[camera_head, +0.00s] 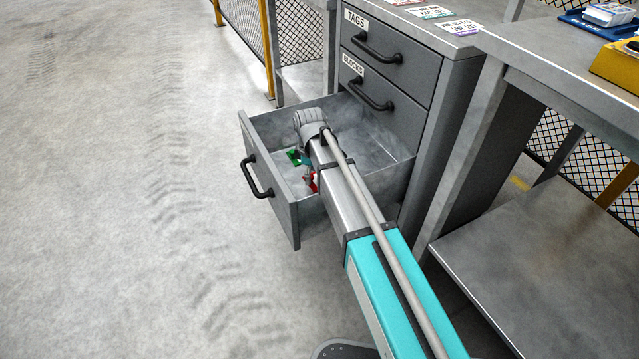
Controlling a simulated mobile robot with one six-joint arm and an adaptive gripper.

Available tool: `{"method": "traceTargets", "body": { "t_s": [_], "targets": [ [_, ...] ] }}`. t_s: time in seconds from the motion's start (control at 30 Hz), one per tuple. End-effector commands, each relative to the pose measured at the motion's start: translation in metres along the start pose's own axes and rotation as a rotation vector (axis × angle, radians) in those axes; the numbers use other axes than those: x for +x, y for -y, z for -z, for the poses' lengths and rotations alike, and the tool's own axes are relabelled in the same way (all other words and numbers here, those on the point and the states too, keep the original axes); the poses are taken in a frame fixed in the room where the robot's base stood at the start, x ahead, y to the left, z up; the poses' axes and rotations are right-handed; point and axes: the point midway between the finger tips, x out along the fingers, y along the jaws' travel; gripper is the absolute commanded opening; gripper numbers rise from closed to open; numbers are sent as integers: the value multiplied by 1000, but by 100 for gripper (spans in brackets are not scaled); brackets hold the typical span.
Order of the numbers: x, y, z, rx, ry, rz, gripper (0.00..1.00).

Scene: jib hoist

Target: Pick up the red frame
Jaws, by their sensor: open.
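The red frame (314,183) shows as a small red piece in the open bottom drawer, partly covered by my arm. My gripper (308,176) is inside the drawer, pointing down just beside or over the red piece. It is open, and mostly hidden behind my own arm link. I cannot tell whether its fingers touch the red frame or stand around it.
A small green piece (293,157) lies in the open drawer (270,212), left of my gripper. Drawer walls close in around it. Closed drawers labelled TAGS (385,55) and BLOCKS (370,88) are above. A workbench (570,60) stands right; the floor at left is clear.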

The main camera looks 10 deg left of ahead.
Motion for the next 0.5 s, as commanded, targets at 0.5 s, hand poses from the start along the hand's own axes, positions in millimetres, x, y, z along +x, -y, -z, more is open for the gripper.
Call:
{"method": "traceTargets", "body": {
  "t_s": [0.5],
  "targets": [
    [23, 0, -1, 1, 0, 0, 70]
  ]
}}
